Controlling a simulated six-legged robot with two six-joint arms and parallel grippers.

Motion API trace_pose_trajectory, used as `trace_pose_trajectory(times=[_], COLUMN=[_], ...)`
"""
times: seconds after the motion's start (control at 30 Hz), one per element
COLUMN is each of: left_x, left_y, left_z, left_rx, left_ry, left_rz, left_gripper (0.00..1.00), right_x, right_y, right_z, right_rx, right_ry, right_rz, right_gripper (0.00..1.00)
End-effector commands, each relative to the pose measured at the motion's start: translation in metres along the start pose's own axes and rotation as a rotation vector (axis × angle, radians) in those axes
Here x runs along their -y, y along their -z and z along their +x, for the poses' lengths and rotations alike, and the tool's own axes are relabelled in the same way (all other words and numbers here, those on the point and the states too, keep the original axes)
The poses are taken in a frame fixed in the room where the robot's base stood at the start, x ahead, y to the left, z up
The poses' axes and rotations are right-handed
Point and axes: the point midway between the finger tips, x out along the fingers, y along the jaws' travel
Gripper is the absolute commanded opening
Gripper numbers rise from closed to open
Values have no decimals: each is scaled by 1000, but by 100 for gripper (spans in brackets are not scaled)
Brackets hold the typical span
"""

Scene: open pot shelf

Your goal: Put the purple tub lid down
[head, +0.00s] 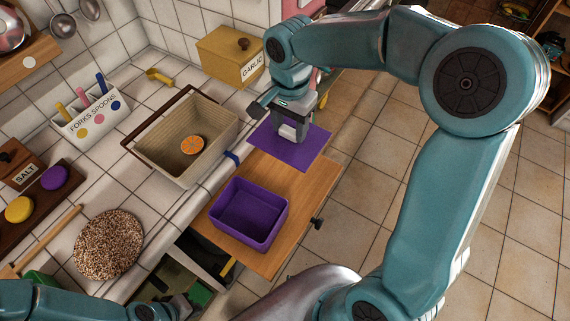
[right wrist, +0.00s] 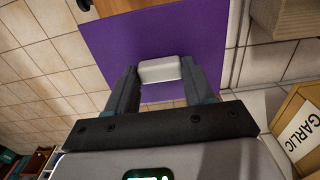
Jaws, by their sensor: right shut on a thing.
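The purple tub lid (head: 302,152) is a flat purple sheet with a pale block handle (right wrist: 160,70). My right gripper (head: 291,132) is shut on that handle, one finger on each side in the right wrist view. The lid also fills the upper middle of the right wrist view (right wrist: 115,45). The open, empty purple tub (head: 248,213) stands on a wooden board (head: 298,190). The lid is beyond the tub, over the board's far end; I cannot tell if it touches. My left gripper (head: 180,303) is low at the left, its fingers unclear.
A beige basin (head: 172,155) with an orange slice (head: 192,145) stands left of the lid. The garlic box (head: 233,57) is behind. A speckled round mat (head: 108,244) lies on the tiled counter. An open drawer with green things (head: 180,280) is below. Tiled floor lies right.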

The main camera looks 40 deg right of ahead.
Motion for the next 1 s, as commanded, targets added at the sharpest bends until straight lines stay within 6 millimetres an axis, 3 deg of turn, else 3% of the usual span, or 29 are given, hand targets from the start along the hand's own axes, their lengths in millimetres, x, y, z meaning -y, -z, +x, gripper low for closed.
trace_pose_trajectory(times=[0.1,0.3,0.47,0.7,1.0], left_x=[0,0,0,-1,-1], left_y=[0,0,0,0,0], left_z=[0,-1,-1,-2,-2], left_rx=[0,0,0,0,0], left_ry=[0,0,0,0,0], left_rz=[0,0,0,0,0], left_gripper=[0,0,0,0,0], right_x=[-1,0,1,2,2], right_y=[0,1,3,3,4], right_z=[37,79,93,129,132], right_rx=[3,2,0,1,-1], right_ry=[-7,-3,-1,-2,1], right_rz=[-1,2,3,3,4], right_gripper=[20,20,20,20,20])
